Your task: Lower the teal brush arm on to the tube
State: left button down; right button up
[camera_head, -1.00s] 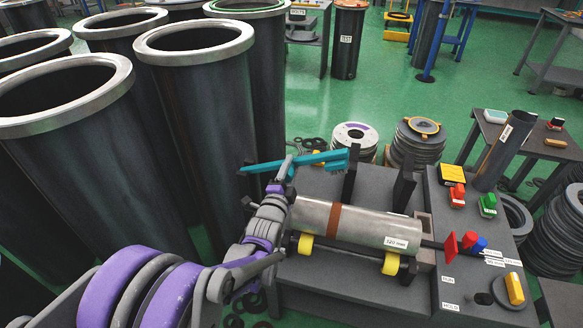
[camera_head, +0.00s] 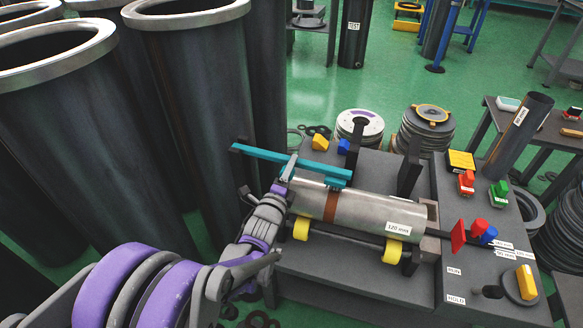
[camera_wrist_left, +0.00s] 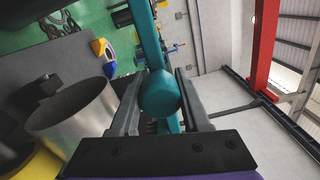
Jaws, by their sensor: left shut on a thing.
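The teal brush arm (camera_head: 290,161) slants across the back left of the machine in the head view. Its right end lies over the tube near the brown band; I cannot tell whether it touches. The grey metal tube (camera_head: 375,213), labelled 120 mm, lies level on yellow rollers (camera_head: 392,251). My left gripper (camera_head: 287,170) is at the arm's left part. In the left wrist view its fingers (camera_wrist_left: 160,108) are shut on the arm's round teal knob (camera_wrist_left: 160,92). The tube's open end (camera_wrist_left: 72,115) shows at left there. My right gripper is not in view.
Dark upright posts (camera_head: 410,165) stand behind the tube. A red plate (camera_head: 458,236) is at its right end. A control panel (camera_head: 480,262) with coloured buttons and a yellow-handled knob (camera_head: 526,283) is at right. Tall dark cylinders (camera_head: 195,110) crowd the left.

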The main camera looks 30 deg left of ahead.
pick_arm(q)
jog(key=shift+c, duration=1.9)
grip_release()
jog(key=v, duration=1.1)
jog(key=shift+p, duration=0.45)
jog(key=shift+w+r, duration=0.1)
